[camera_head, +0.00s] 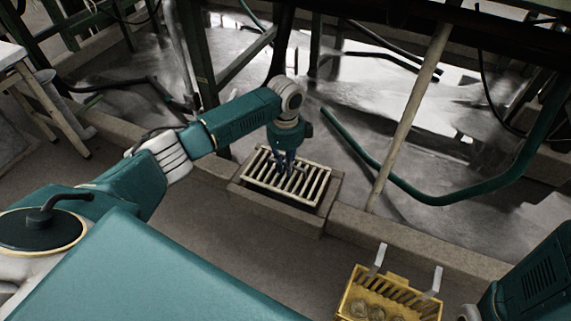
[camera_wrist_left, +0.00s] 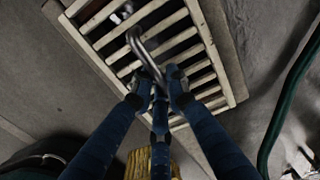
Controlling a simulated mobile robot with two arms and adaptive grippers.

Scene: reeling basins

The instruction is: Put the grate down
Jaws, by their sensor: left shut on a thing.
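The grate (camera_head: 314,187) is a pale slatted rectangle over the square stone-edged pit (camera_head: 275,216) in the head view. It looks slightly askew to the pit's rim, and I cannot tell whether it touches the rim. My left gripper (camera_head: 284,166) points down at its far left part. In the left wrist view the fingers of my left gripper (camera_wrist_left: 160,82) are closed around a curved metal handle (camera_wrist_left: 143,52) on the grate (camera_wrist_left: 196,50). The fingertips and some bars are partly hidden. My right gripper is not in view.
A yellow crate (camera_head: 393,283) with round things inside stands at the bottom right. A low stone curb (camera_head: 420,247) runs beside the pit. Beyond it are wet floor, green pipes (camera_head: 440,200) and a leaning pale pole (camera_head: 408,115). A stool (camera_head: 45,100) stands at the left.

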